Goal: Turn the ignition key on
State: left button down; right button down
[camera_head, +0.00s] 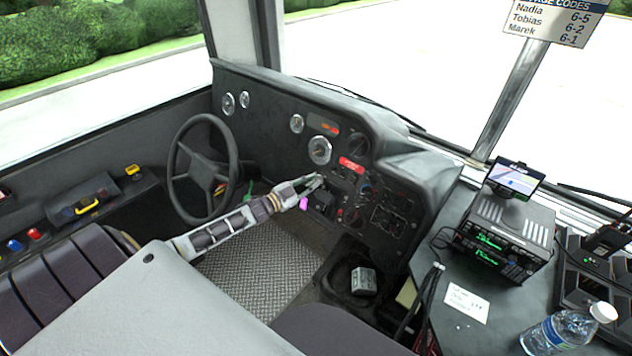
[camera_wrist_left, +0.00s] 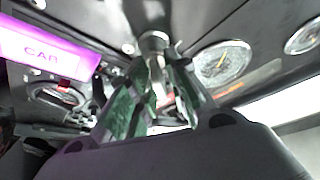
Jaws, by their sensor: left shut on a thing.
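My left gripper (camera_head: 317,182) reaches across to the dashboard, right of the steering wheel, and is shut on the ignition key. In the left wrist view its two greenish fingers (camera_wrist_left: 158,75) close in at a round metal piece (camera_wrist_left: 153,42) on the dark panel, which looks like the ignition lock. The key itself is mostly hidden between the fingers. A magenta tag (camera_head: 304,203) shows just below the gripper; in the left wrist view it is large and reads "CAB" (camera_wrist_left: 40,55). I cannot tell the key's turn angle. My right gripper is not in view.
The steering wheel (camera_head: 203,168) stands left of my left arm. Gauges (camera_head: 320,150) and a red-lit label (camera_head: 351,164) are on the dashboard (camera_head: 275,108) above the gripper.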

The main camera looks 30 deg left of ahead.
pick_arm(q)
jog(key=shift+m, duration=0.4)
jog(key=c, duration=1.7)
grip_release()
jog(key=shift+o, duration=0.4)
jog(key=shift+v, duration=0.95)
jog(key=v, duration=1)
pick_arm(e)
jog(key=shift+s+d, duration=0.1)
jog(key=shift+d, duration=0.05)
